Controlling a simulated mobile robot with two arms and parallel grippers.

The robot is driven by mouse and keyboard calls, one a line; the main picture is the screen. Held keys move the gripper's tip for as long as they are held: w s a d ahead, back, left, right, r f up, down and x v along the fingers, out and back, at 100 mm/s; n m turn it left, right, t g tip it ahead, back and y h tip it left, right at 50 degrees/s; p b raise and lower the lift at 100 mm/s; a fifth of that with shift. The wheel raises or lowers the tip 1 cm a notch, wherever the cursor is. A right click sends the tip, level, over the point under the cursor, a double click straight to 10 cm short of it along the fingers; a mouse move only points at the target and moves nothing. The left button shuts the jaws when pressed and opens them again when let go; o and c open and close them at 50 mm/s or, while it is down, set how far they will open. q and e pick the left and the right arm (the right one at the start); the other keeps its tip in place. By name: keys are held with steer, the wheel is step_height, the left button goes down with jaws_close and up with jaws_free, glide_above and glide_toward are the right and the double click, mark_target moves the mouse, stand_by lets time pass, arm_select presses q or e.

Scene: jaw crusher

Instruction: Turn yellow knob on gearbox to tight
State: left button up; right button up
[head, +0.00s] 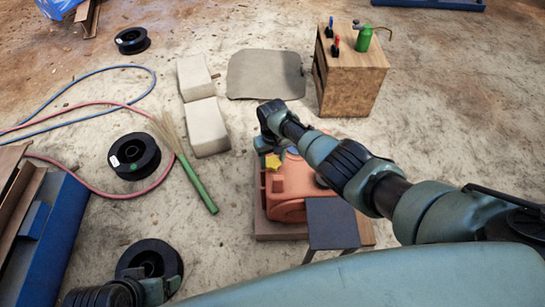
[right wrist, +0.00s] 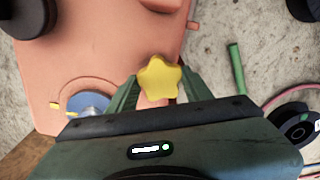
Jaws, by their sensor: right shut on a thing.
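The orange gearbox (head: 288,194) sits on a low wooden base below my right arm in the head view. Its orange housing (right wrist: 95,45) fills the left of the right wrist view. The yellow star-shaped knob (head: 272,162) is at the gearbox's far left part. In the right wrist view the knob (right wrist: 159,78) lies between the two green fingers of my right gripper (right wrist: 160,88), which is shut on it. The fingers partly hide its sides. My left gripper is not clearly seen; only part of my left arm shows at the bottom left.
A green-handled broom (head: 198,184) lies left of the gearbox. Pale blocks (head: 206,127), black spools (head: 135,156) and hoses lie farther left. A wooden cabinet (head: 350,85) with tools stands at the back right. A dark panel (head: 331,222) stands close in front of the gearbox.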

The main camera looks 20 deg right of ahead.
steer(key=m+p, duration=0.1)
steer(key=m, duration=0.4)
steer(key=shift+m, duration=0.6)
steer(key=o, duration=1.4)
steer(key=shift+c, duration=0.2)
steer(key=shift+r, duration=0.1)
